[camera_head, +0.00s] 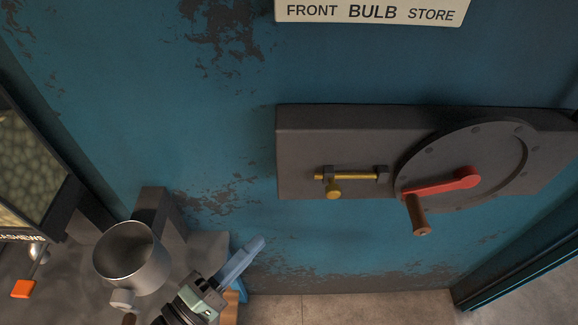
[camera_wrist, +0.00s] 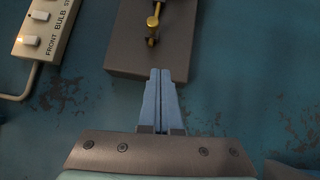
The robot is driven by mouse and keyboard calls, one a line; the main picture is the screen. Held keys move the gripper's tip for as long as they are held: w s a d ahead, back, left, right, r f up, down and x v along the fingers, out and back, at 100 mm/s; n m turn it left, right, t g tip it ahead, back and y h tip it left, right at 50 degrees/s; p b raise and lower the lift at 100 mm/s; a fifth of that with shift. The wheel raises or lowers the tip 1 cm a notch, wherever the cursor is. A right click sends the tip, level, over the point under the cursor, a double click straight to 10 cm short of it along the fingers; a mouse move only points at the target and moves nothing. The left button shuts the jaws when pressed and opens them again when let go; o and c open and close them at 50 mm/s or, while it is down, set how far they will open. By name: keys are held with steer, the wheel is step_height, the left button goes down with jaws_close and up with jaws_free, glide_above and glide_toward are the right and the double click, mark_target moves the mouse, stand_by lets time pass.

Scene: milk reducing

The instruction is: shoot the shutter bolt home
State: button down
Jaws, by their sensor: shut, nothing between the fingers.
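The shutter bolt (camera_head: 355,177) is a thin yellow rod in dark brackets on a dark grey plate (camera_head: 300,130). Its round yellow knob (camera_head: 333,193) hangs down near the rod's left end in the head view. My gripper (camera_head: 258,243) has blue fingers and is shut and empty, below and left of the plate in that view. In the wrist view the closed fingertips of my gripper (camera_wrist: 161,73) appear just at the plate's near edge, with the bolt knob (camera_wrist: 153,22) beyond them, apart from the fingers.
Right of the bolt is a round disc (camera_head: 480,140) with a red crank (camera_head: 440,187) and brown handle (camera_head: 418,215). A metal pot (camera_head: 130,260) stands left of my gripper. A labelled bin (camera_head: 25,160) is at far left. A switch panel (camera_wrist: 48,25) shows in the wrist view.

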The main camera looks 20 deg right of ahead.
steer(key=shift+s+a+r+h, duration=0.2)
steer(key=shift+a+r+h, duration=0.1)
steer(key=shift+a+r, duration=0.15)
steer(key=shift+d, duration=0.2)
steer(key=s+d+p+x, duration=0.1)
steer(key=p+x, duration=0.4)
steer(key=x, duration=0.7)
steer(key=shift+s+d+r+p, duration=0.2)
steer(key=shift+s+d+p, duration=0.1)
steer(key=shift+s+d, duration=0.15)
